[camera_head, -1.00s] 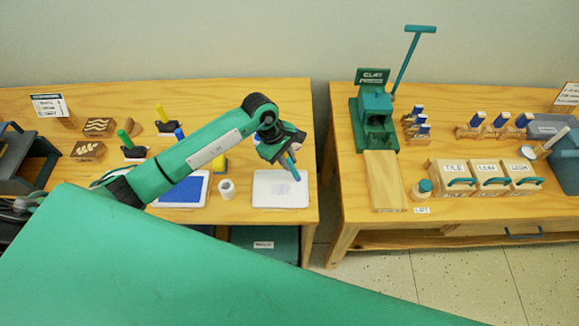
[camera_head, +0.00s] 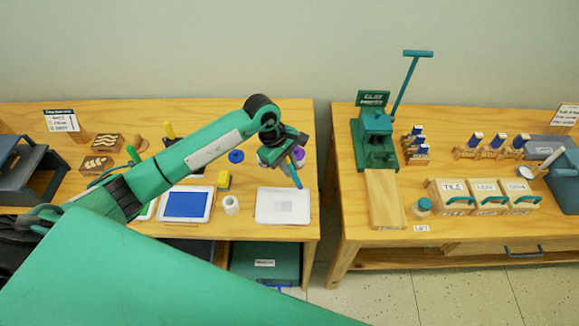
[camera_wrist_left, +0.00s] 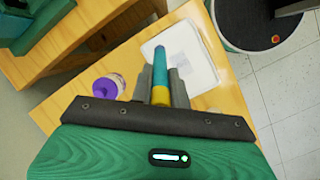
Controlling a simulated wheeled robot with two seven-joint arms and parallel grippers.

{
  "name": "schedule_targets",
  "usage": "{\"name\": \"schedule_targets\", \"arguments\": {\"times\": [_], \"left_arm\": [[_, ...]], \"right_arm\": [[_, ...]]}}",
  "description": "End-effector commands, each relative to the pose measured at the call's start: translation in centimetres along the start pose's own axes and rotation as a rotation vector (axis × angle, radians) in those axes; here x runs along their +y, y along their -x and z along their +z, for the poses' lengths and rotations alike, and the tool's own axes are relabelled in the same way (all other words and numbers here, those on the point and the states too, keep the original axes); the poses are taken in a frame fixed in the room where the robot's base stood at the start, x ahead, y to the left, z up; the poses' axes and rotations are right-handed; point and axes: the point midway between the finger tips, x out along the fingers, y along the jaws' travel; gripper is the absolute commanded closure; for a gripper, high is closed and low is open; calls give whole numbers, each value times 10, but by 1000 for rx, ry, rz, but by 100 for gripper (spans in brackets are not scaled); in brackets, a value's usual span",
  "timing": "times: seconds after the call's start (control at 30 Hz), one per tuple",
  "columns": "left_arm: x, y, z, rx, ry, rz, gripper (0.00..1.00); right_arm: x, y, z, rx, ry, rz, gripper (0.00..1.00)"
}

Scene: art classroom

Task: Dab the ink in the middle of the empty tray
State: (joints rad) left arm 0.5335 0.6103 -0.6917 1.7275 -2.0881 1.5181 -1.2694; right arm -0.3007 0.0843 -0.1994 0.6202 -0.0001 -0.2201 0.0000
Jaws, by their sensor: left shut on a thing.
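The empty white tray (camera_head: 265,213) lies near the front right corner of the left table, with a faint grey square in its middle. It also shows in the left wrist view (camera_wrist_left: 203,70). My left gripper (camera_head: 288,161) is just behind the tray and shut on a slim stick tool (camera_head: 295,176). In the left wrist view the tool (camera_wrist_left: 160,65) is teal with a blue far end and a yellow band, between the grey fingers (camera_wrist_left: 162,88). Its tip appears above the tray's back edge; I cannot tell how high. No ink shows on the tray. My right gripper is not in view.
A purple-lidded jar (camera_wrist_left: 107,88) stands beside the tray, partly hidden by my gripper in the head view. A white tray with a blue pad (camera_head: 186,204), a white cup (camera_head: 231,205) and a blue round lid (camera_head: 236,156) are to the left. The table's right edge is close.

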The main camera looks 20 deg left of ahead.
Motion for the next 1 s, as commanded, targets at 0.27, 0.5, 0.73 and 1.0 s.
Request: {"name": "schedule_targets", "arguments": {"times": [0.27,0.5,0.73,1.0], "left_arm": [[0,0,0,0,0,0,100],[-2,-1,0,3,0,3,100],[-20,-6,1,30,-2,43,100],[-32,-6,4,49,-1,76,100]], "right_arm": [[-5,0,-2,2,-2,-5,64],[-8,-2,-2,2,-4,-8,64],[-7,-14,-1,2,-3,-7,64],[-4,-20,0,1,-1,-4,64]]}}
